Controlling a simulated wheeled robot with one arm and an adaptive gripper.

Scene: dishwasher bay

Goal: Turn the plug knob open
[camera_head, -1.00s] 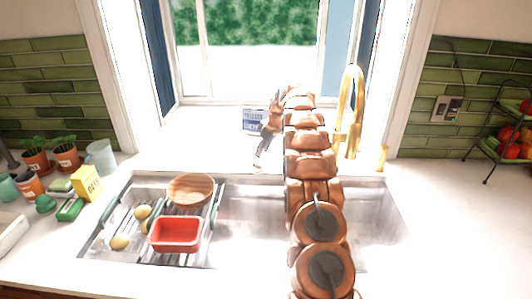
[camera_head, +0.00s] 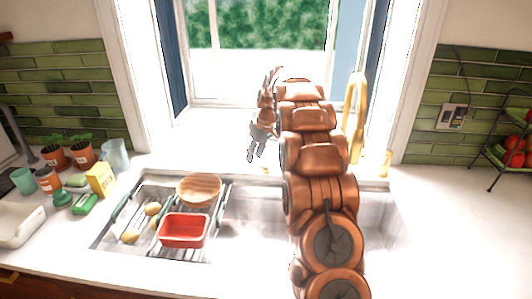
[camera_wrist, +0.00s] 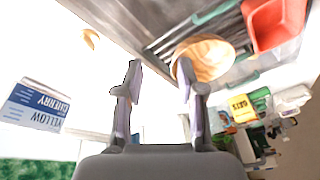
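A small gold-tan round piece (camera_head: 265,169), likely the plug knob, sits on the counter behind the sink's back rim; its shape is too small to read. It appears to show in the wrist view as a tan rounded piece (camera_wrist: 90,38), left of the fingers. My gripper (camera_head: 254,158) hangs fingers-down above the ledge behind the sink, close to that piece in the picture. In the wrist view my gripper (camera_wrist: 158,75) has its two fingers apart with nothing between them. It does not visibly touch the piece.
The steel sink (camera_head: 245,215) holds a rack with a wooden bowl (camera_head: 199,190) and a red tub (camera_head: 184,230). A gold faucet (camera_head: 355,115) stands right of my arm. A blue-white Yellow Cherry box (camera_wrist: 38,103) is near the window. The right counter is largely clear.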

